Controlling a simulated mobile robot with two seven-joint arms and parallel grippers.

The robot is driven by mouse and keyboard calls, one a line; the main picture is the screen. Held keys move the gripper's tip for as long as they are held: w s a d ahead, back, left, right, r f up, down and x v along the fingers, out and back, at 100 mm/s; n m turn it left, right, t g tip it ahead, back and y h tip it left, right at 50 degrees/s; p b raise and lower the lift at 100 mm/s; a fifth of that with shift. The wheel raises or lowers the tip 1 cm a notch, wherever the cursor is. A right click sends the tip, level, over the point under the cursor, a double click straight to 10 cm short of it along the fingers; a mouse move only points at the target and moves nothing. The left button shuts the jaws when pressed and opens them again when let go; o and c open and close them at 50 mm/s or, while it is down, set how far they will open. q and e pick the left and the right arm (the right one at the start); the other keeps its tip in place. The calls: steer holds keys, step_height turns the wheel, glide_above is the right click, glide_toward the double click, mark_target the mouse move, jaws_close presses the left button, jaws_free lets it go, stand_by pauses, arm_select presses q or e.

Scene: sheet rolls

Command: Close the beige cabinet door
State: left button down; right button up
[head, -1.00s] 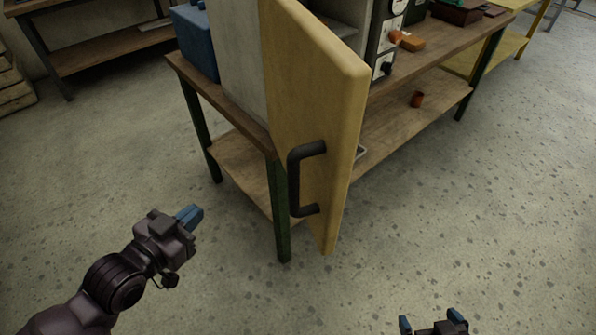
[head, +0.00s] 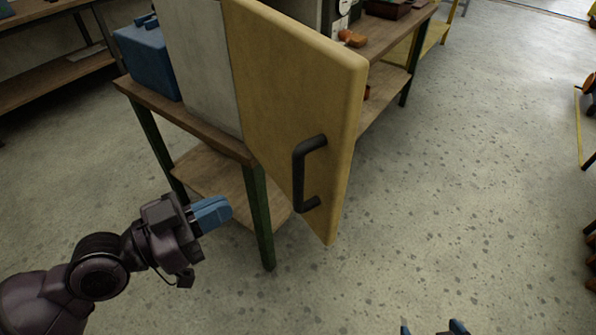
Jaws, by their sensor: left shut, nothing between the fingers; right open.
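The beige cabinet door (head: 283,90) stands open, swung out past the front of the workbench. Its black bar handle (head: 300,172) is on the face toward me, near the lower free edge. The grey cabinet side (head: 203,70) shows to the left of the door. My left gripper (head: 226,208) is shut and empty, left of the handle and apart from it, in front of the bench leg. My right gripper (head: 434,328) is open at the bottom edge, right of the door and touching nothing; only its fingertips show. The cabinet's inside is hidden behind the door.
The wooden workbench (head: 190,122) with green legs carries the cabinet. A blue box (head: 148,60) sits on its left end, and an orange object (head: 353,39) lies farther back. Open speckled floor (head: 450,190) lies right of the door. Dark and orange equipment shows at the right edge.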

arm_select(q)
steer(key=p, duration=0.2)
glide_toward(311, 166)
steer(key=x, duration=0.7)
steer(key=shift+w+d, duration=0.1)
steer(key=shift+d, duration=0.05)
arm_select(e)
steer(key=shift+d+r, duration=0.25)
steer(key=shift+r, duration=0.45)
steer(key=shift+w+r, duration=0.1)
steer(key=shift+w, duration=0.1)
